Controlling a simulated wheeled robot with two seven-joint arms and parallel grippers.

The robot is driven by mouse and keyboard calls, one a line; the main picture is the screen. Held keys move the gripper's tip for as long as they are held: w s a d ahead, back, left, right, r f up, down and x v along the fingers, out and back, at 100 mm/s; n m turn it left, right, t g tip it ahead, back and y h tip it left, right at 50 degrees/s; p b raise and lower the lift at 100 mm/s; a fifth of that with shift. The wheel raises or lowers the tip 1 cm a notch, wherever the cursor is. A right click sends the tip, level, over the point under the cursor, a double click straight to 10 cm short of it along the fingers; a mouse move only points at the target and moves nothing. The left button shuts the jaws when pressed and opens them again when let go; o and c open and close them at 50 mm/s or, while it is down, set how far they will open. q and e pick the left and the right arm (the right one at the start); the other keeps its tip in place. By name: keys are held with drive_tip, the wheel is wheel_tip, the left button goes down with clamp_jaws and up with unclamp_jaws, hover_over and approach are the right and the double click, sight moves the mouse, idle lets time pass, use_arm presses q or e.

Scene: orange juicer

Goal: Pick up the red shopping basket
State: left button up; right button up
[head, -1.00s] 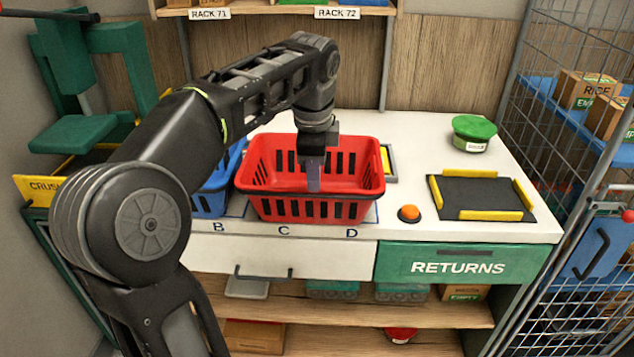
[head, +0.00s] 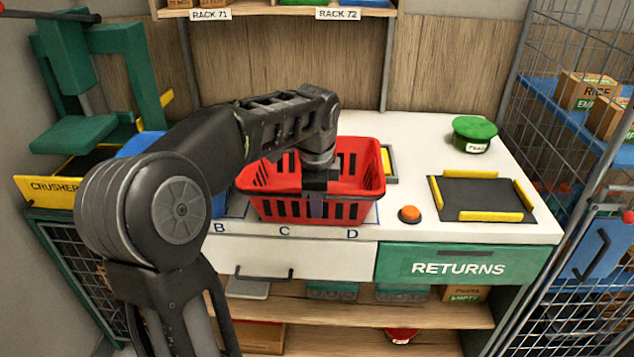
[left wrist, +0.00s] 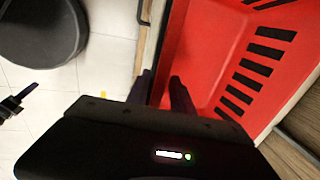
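The red shopping basket (head: 362,182) stands upright on the white counter, over the marks C and D. My left gripper (head: 316,203) is lowered at the middle of its front wall, with one finger in front of the slotted wall. In the left wrist view the basket (left wrist: 222,50) fills the right side. There my left gripper (left wrist: 162,88) has its two fingers apart, one on each side of the red front rim, with a small gap showing. My right gripper is in neither view.
A blue basket, mostly hidden by my arm, stands left of the red one. An orange button (head: 409,214), a black pad with yellow edges (head: 480,198) and a green-lidded tub (head: 474,134) are on the right. A wire cage (head: 575,60) stands beyond the counter's right end.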

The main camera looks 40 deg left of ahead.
use_arm(q)
drive_tip(key=shift+x, duration=1)
drive_tip(key=shift+c, duration=0.6)
clamp_jaws()
drive_tip(key=shift+r, duration=0.1)
idle(0.3)
